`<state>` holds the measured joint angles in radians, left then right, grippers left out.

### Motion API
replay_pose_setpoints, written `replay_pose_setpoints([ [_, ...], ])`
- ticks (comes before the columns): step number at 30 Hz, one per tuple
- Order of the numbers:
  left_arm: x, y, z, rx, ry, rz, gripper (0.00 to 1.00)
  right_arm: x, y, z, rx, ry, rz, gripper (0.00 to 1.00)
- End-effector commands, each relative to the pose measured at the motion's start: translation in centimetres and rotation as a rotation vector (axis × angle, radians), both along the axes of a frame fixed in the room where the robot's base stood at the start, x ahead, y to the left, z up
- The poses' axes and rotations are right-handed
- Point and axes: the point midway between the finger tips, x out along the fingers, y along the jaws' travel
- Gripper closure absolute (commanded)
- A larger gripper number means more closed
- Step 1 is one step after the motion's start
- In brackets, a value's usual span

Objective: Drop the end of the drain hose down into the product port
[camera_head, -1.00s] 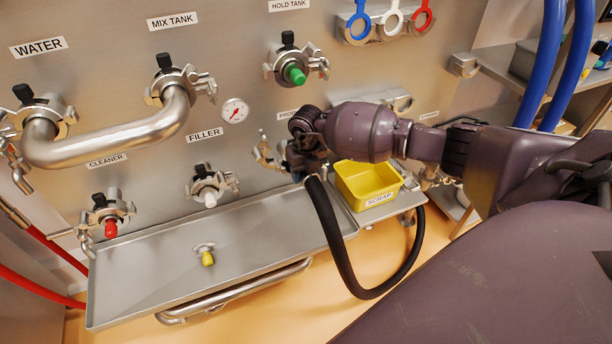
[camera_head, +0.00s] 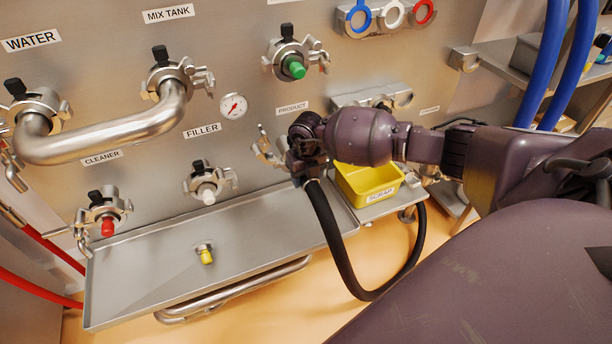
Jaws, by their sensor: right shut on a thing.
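My right gripper (camera_head: 306,172) is shut on the black drain hose (camera_head: 326,222) near its upper end, in front of the panel. The hose hangs from the gripper in a loop that bends up to the right behind my arm. The hose end itself is hidden by the gripper. The product port is under the PRODUCT label (camera_head: 292,108). An open clamp (camera_head: 266,148) shows just left of the gripper, but the port's mouth is hidden behind the gripper and wrist. I cannot tell whether the hose touches the port. My left gripper is not in view.
A yellow scrap bin (camera_head: 368,187) stands right of the gripper, close to it. A steel drip tray (camera_head: 150,275) with a yellow-capped fitting (camera_head: 205,254) lies below left. A bent pipe (camera_head: 110,135) and capped ports, including the filler port (camera_head: 208,185), jut from the panel.

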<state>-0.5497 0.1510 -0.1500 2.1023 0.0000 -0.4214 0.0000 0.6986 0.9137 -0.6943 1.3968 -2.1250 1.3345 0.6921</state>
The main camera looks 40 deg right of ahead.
Motion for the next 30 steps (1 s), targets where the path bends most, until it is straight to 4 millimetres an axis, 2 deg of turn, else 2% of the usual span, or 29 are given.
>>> replay_pose_setpoints([
  [13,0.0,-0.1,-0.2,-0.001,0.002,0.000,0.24,-0.3,0.0,-0.7,0.000,0.010,0.000,0.86],
  [14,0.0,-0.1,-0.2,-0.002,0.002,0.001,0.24,-0.3,0.0,-0.7,0.000,0.010,0.000,0.44],
  [18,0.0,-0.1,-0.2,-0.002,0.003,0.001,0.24,-0.4,0.0,-0.8,0.000,0.012,0.000,0.22],
  [19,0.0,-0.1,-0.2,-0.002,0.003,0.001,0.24,-0.4,0.0,-0.9,0.000,0.013,0.000,0.19],
  [30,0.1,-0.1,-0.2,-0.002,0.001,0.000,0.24,-0.7,0.1,-0.9,0.000,0.022,0.000,0.19],
])
